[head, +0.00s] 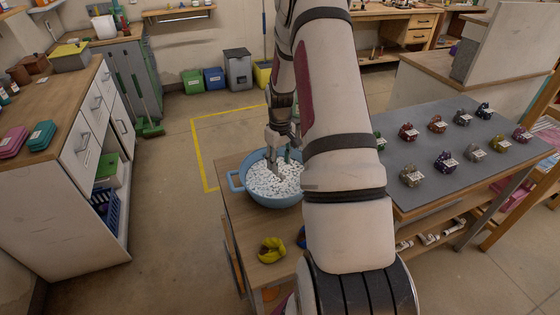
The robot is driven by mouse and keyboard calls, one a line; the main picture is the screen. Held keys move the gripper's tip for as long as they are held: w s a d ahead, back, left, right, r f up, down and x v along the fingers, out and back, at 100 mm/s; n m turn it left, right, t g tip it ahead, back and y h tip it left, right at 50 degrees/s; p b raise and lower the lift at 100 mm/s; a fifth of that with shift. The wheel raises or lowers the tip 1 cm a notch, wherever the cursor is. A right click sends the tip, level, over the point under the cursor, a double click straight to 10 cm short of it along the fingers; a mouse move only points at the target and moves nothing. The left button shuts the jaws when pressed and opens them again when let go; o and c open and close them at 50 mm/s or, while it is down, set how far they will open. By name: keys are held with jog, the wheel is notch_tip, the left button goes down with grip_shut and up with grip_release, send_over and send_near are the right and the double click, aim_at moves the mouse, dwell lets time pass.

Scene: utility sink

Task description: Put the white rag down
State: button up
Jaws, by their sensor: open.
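I cannot make out a white rag apart from the white contents of the blue basin. The blue basin (236,184) stands on a small wooden table and is filled with small white pieces (270,183). My gripper (280,162) points down over the basin, its fingertips at or just above the white pieces. It is open, and I see nothing held between the fingers. My own arm hides the basin's right side and part of the table.
At right, a grey-topped table (400,190) holds several labelled crumpled bundles. Open floor lies left of the basin.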

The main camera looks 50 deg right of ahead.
aim_at(280, 175)
notch_tip(280, 175, up, 7)
jog(key=p, duration=0.2)
dwell(0.4)
dwell(0.4)
jog(key=s+a+r+t+h, duration=0.1)
jog(key=s+a+r, duration=0.1)
jog(key=a+r, duration=0.85)
jog(key=s+a+r+t, duration=0.2)
jog(key=a+r, duration=0.6)
jog(key=r, duration=0.5)
jog(key=s+a+r+n+t+y, duration=0.1)
jog(key=s+a+r, duration=0.5)
jog(key=s+a, duration=0.7)
jog(key=s+t, duration=0.1)
jog(key=s, duration=0.3)
jog(key=shift+s+a+t, duration=0.15)
jog(key=shift+a+t, duration=0.15)
jog(key=shift+a, duration=0.1)
dwell(2.2)
